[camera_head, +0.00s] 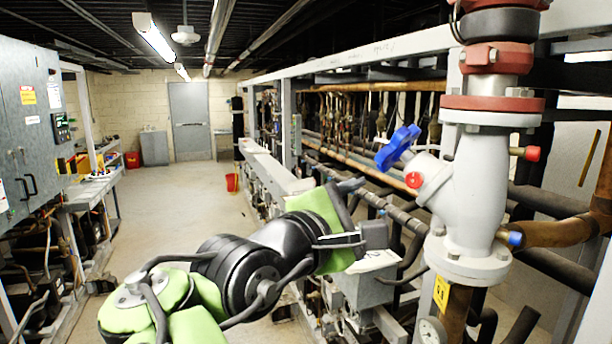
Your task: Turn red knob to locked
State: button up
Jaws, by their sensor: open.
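A large grey valve body (474,190) stands upright on the pipework at the right. A small round red knob (413,180) is on the left side of the valve, below a blue handle (398,147). Another red cap (531,153) sticks out on the right side of the same valve. Which of the two the task means, and its locked position, I cannot tell. My gripper (366,210) is left of the valve and lower than the red knob, apart from it. It is open, with nothing seen between its fingers. The fingers are partly hard to make out against the dark machinery.
The compressor rack with its grey frame (370,55) and several pipes runs along the right. A grey electrical cabinet (30,120) and a bench stand at the left. The floor aisle (180,200) between them is clear up to a grey door (190,120). A red bucket (232,182) stands by the rack.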

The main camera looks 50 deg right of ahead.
jog(key=p, duration=0.2)
send_near(413, 181)
jog(key=d, duration=0.8)
jog(key=shift+w+d, duration=0.1)
jog(key=shift+a, duration=0.2)
jog(key=shift+c, duration=0.7)
jog(key=c, duration=0.9)
